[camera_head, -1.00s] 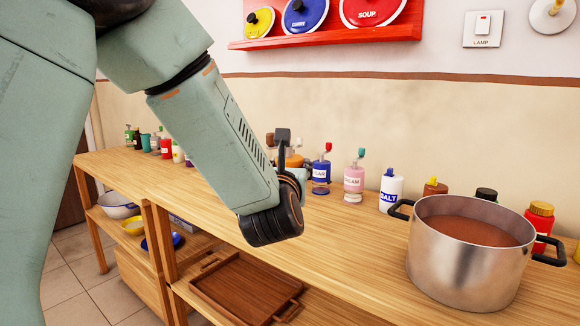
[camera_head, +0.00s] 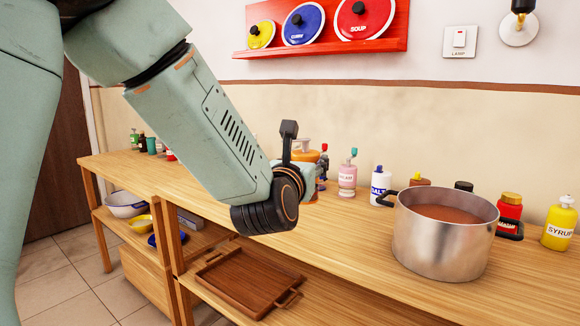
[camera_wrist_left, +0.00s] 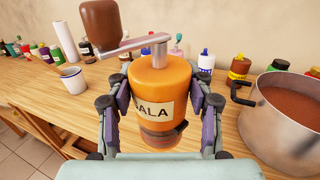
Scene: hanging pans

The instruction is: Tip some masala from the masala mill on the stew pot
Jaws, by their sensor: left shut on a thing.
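My left gripper (camera_wrist_left: 160,112) is shut around the body of the orange masala mill (camera_wrist_left: 160,78), with a finger on each side. The mill stands upright in the left wrist view, with part of its label, a metal crank and a brown knob on top. In the head view the mill (camera_head: 305,156) shows only partly behind my left wrist. The steel stew pot (camera_head: 440,248), filled with reddish-brown stew, stands on the counter to the right of the gripper. It also shows at the right of the left wrist view (camera_wrist_left: 262,135). My right gripper is not in view.
A row of bottles, including pink (camera_head: 347,175), salt (camera_head: 380,186) and yellow syrup (camera_head: 559,223), stands along the wall behind the pot. A white mug (camera_wrist_left: 72,82) is left of the mill. Bare counter (camera_head: 350,235) lies between my left wrist and the pot.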

